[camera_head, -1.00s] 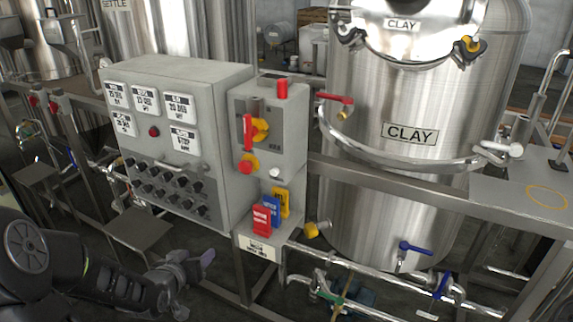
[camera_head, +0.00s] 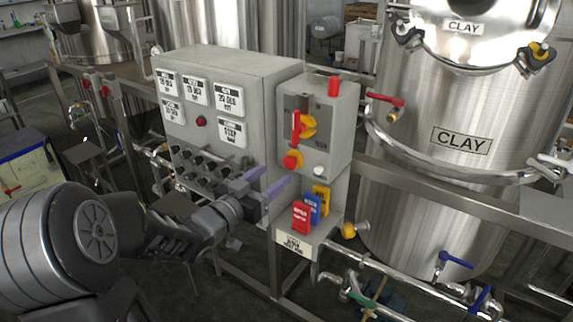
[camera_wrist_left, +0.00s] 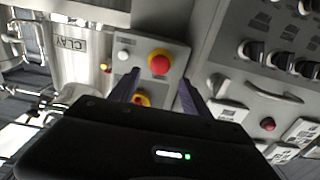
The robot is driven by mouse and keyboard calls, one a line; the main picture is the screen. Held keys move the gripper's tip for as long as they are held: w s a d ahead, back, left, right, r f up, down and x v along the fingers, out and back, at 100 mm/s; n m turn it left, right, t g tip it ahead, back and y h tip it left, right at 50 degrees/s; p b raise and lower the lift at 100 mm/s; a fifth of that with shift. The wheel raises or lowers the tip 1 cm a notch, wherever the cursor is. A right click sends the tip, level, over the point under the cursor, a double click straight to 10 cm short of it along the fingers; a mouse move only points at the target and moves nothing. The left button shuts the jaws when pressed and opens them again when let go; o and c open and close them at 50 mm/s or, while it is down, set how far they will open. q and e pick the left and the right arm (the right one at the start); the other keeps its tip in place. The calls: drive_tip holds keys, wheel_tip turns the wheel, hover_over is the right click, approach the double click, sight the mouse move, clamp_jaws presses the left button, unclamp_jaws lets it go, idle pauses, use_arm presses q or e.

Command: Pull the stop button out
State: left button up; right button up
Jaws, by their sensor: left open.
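The stop button (camera_head: 291,161) is a red mushroom head on a yellow ring, low on the small grey switch box (camera_head: 335,110). In the left wrist view the stop button (camera_wrist_left: 159,63) sits just beyond and between the fingertips. My left gripper (camera_head: 268,180) is open and empty, below and left of the button, with its purple fingers pointing toward the box. In the left wrist view my left gripper (camera_wrist_left: 160,92) has its fingers spread apart, and I see no contact with the button. My right gripper is not in view.
A red and yellow rotary switch (camera_head: 305,126) sits above the button, and a white button (camera_head: 319,171) is beside it. The larger panel (camera_head: 225,85) with black knobs adjoins on the left. Red, blue and yellow tags (camera_head: 312,207) hang below. A steel tank (camera_head: 415,150) stands right.

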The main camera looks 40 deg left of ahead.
sight(288, 163)
use_arm(q)
drive_tip(key=w+p, duration=0.1)
drive_tip(key=w, duration=0.5)
drive_tip(key=shift+w, duration=0.35)
drive_tip(key=shift+c, duration=0.6)
clamp_jaws()
idle(0.5)
